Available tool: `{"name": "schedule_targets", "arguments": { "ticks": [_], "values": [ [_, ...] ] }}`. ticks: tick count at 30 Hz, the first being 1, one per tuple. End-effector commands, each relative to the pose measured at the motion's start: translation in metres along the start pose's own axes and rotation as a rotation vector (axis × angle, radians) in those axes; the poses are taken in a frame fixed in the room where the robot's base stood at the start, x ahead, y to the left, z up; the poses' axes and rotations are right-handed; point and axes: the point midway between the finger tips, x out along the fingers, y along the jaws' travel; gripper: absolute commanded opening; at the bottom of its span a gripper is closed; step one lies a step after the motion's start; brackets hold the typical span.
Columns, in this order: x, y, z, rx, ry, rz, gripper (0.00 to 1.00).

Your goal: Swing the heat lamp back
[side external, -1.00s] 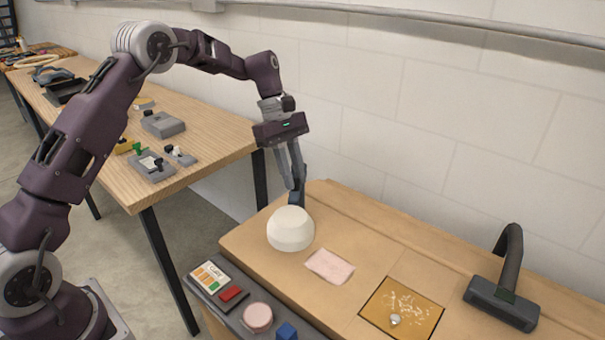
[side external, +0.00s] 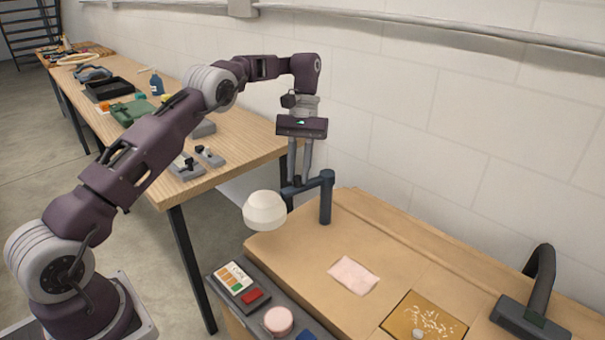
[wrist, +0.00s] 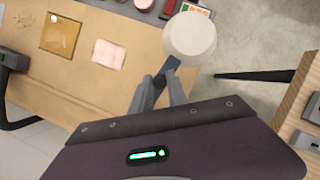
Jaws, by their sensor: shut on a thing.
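The heat lamp has a white domed shade (side external: 264,210) on a dark swing arm (side external: 312,184) that joins an upright post (side external: 326,203) at the bench's back left corner. The shade hangs at the left end of the bench, and part of it lies past the edge. It also shows in the wrist view (wrist: 190,37), with floor beside and beyond it. My gripper (side external: 298,183) points down and is shut on the swing arm between shade and post. In the wrist view my fingers (wrist: 167,80) meet at the arm just behind the shade.
The wooden bench (side external: 315,265) carries a pink pad (side external: 353,274), an amber square (side external: 405,325) with pale shreds, and a dark hooked fixture (side external: 530,312). A control panel (side external: 238,281) lines the front. A long side table (side external: 190,150) stands left across a gap. A block wall is behind.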

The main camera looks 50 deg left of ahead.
Motion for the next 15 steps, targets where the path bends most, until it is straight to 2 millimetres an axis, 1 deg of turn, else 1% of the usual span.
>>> {"name": "schedule_targets", "arguments": {
  "ticks": [6, 15],
  "values": [
    [-0.0021, -0.0034, -0.0038, 0.061, 0.002, -0.026, 0.0],
    [-0.003, -0.0046, -0.0051, 0.084, 0.002, -0.035, 0.0]
  ]
}}
